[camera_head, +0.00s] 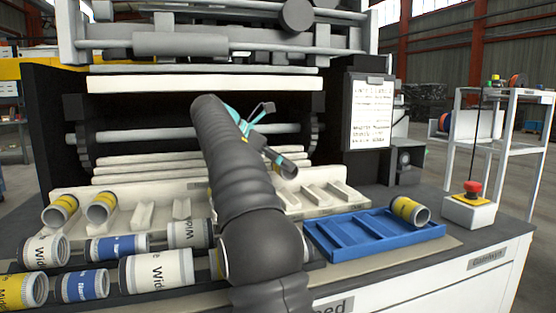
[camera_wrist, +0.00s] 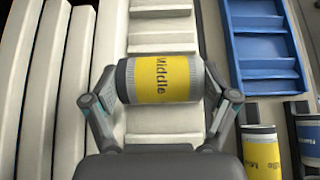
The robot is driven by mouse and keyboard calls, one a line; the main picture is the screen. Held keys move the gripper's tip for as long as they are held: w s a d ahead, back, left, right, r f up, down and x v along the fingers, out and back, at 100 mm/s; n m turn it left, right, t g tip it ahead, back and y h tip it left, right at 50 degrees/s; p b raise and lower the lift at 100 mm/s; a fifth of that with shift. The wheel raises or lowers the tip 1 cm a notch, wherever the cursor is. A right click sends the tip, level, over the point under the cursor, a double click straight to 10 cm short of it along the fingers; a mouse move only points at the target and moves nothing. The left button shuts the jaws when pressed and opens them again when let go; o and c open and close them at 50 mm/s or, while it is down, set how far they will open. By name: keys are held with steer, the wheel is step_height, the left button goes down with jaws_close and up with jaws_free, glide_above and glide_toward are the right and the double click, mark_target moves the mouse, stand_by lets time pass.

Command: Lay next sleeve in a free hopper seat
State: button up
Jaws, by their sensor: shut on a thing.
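My gripper (camera_wrist: 160,100) is shut on a yellow sleeve (camera_wrist: 165,80) marked "Middle", with grey ends. In the wrist view the sleeve is over the pale hopper (camera_wrist: 160,18); I cannot tell whether it touches a seat. In the head view my arm hides the held sleeve, and only part of my gripper (camera_head: 280,160) shows. The hopper (camera_head: 365,201) has two yellow sleeves (camera_head: 60,210) (camera_head: 102,207) in its left seats. Empty seats show between these and my arm, and at the right end (camera_head: 330,195).
A blue tray (camera_head: 340,240) holds one yellow sleeve (camera_head: 409,210) at its right end. White "Wide" (camera_head: 155,270), blue (camera_head: 117,246) and yellow (camera_head: 20,291) sleeves lie in rows at front left. A red stop button (camera_head: 473,187) stands at right. Machine rollers (camera_head: 150,170) rise behind the hopper.

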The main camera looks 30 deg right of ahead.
steer(key=shift+s+f, duration=0.1)
steer(key=shift+f, duration=2.4)
steer(key=o, duration=1.3)
steer(key=v, duration=1.2)
steer(key=shift+a, duration=0.1)
